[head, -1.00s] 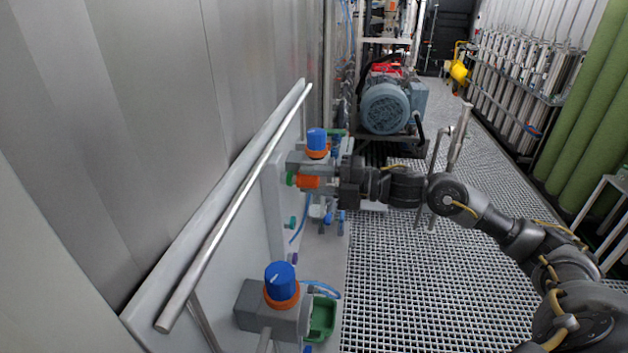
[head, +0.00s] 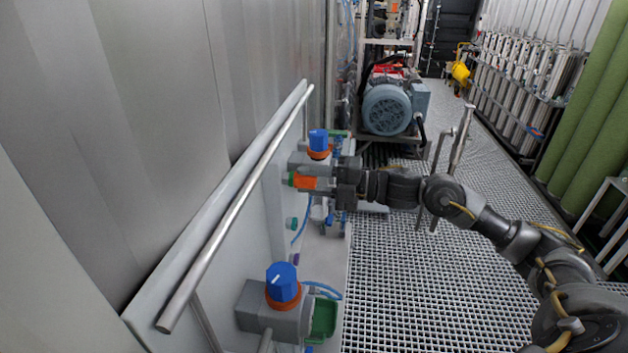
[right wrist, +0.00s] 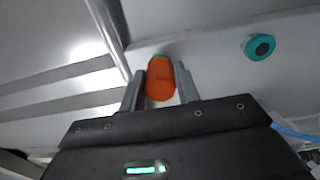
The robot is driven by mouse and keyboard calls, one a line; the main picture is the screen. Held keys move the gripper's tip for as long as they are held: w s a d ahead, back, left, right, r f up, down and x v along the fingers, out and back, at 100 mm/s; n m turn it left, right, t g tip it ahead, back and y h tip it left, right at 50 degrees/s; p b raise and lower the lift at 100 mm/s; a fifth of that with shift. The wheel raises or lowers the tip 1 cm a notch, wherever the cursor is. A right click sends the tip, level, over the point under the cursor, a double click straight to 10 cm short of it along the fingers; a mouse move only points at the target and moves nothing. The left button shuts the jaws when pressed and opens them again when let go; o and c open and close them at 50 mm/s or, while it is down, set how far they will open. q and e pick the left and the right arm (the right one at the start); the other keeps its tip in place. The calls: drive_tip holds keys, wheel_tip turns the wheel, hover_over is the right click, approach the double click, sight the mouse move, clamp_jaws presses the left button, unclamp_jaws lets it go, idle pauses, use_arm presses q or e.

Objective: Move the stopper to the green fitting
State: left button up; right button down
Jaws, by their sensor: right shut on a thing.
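The orange stopper (head: 304,183) is held in my right gripper (head: 325,183), whose fingers are shut on it from both sides. It also shows between the two fingers in the right wrist view (right wrist: 160,82). The green fitting (head: 291,179) is at the stopper's far end, by the pale panel. In the right wrist view only a thin green edge (right wrist: 160,58) shows past the stopper, which hides the rest. The stopper and fitting look lined up and very close; I cannot tell whether the stopper is seated. My left gripper is out of view.
A teal fitting (right wrist: 260,46) with a dark opening is on the panel to the right in the wrist view. A purple fitting (head: 296,259) sits lower. Blue-knobbed valves (head: 318,140) (head: 282,282) stand near the panel, and a metal rail (head: 232,212) runs along it.

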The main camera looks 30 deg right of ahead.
drive_tip(key=c, duration=0.9)
unclamp_jaws()
drive_tip(key=shift+c, duration=0.2)
drive_tip(key=shift+s+d+f+b, duration=0.2)
drive_tip(key=shift+s+d+b, duration=0.1)
drive_tip(key=shift+b, duration=0.1)
drive_tip(key=b+v, duration=0.6)
drive_tip(key=v, duration=0.3)
drive_tip(key=shift+s+d+r+b, duration=0.15)
drive_tip(key=shift+s+d+b, duration=0.05)
drive_tip(key=shift+d+b, duration=0.15)
